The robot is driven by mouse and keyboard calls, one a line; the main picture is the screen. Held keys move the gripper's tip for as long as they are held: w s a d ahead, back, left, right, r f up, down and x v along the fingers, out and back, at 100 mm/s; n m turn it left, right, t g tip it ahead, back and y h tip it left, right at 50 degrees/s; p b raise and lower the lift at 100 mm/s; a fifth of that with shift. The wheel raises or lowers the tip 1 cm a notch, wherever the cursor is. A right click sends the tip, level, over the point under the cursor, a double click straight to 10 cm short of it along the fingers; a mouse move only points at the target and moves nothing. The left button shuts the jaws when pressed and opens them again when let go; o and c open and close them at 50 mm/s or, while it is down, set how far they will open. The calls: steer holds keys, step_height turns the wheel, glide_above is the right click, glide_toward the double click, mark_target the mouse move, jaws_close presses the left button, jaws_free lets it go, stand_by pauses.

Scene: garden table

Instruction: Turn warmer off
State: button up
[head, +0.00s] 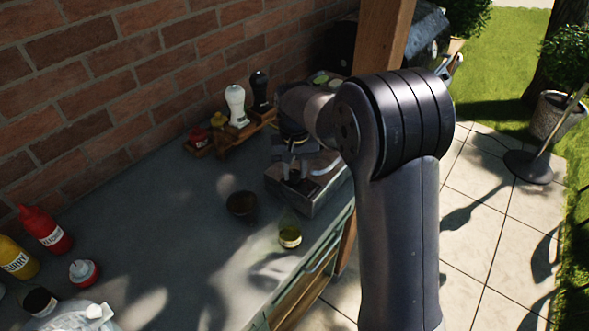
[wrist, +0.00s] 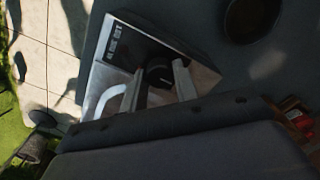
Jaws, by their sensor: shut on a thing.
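The warmer (head: 318,203) is a low metal box near the front edge of the counter, partly hidden under my arm in the head view. In the wrist view, the warmer (wrist: 205,78) shows a bare metal top, a dark panel with pale markings, and a pale curved handle (wrist: 108,98). A round black knob (wrist: 158,75) stands at the panel's edge. My gripper (wrist: 160,69) has one finger on each side of the knob and is shut on it. In the head view, my gripper (head: 293,172) points down at the warmer. The knob's setting cannot be read.
A dark bowl (head: 242,204) and a glass jar (head: 290,236) stand close to the warmer. A wooden rack with bottles (head: 236,106) stands by the brick wall. Sauce bottles (head: 46,230) are at the left. The counter's middle is mostly clear.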

mark_target(294, 173)
steer(key=o, duration=1)
steer(key=shift+c, duration=0.2)
steer(key=shift+r, duration=0.15)
step_height(294, 173, up, 11)
steer(key=b, duration=0.1)
steer(key=shift+f, duration=0.2)
step_height(294, 173, down, 11)
steer(key=shift+f+p, duration=0.1)
steer(key=shift+p, duration=0.45)
